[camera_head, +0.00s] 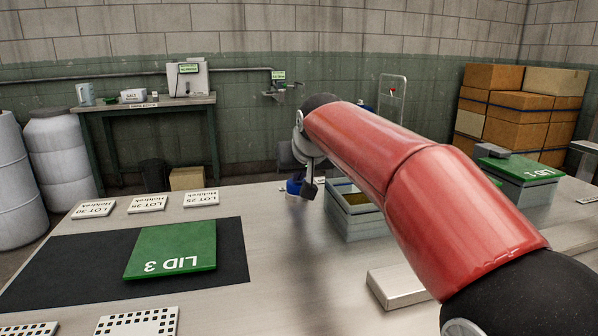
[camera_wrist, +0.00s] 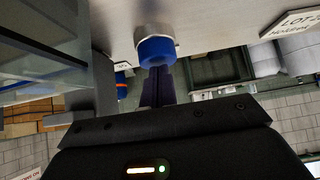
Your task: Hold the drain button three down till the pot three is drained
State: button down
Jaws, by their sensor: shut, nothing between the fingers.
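The blue drain button (camera_head: 294,187) sits at the left side of an open grey pot (camera_head: 362,226) on the metal table. Lid 3 (camera_head: 170,248), a green plate, lies apart on the dark mat, so the open pot appears to be pot three. Something yellowish shows inside it; its level cannot be read. My gripper (camera_head: 309,189) is shut and empty, pointing down at the button's right. In the wrist view the blue button (camera_wrist: 156,51) is right at the dark fingertips (camera_wrist: 157,72). I cannot tell whether they touch or press it.
My red arm crosses the right half of the head view and hides part of the pot. A second pot with green Lid 1 (camera_head: 520,169) stands at the right. A metal block (camera_head: 398,287) lies in front. Lot cards (camera_head: 146,203) line the left, beside the dark mat (camera_head: 60,270).

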aim_at(299, 185)
jog(key=shift+f+b, duration=0.4)
jog(key=shift+f, duration=0.7)
notch_tip(299, 185, up, 5)
jog(key=p, duration=0.4)
jog(key=shift+r, duration=0.2)
jog(key=v, duration=0.9)
jog(key=shift+s+d+b, duration=0.15)
jog(key=shift+s+b, duration=0.2)
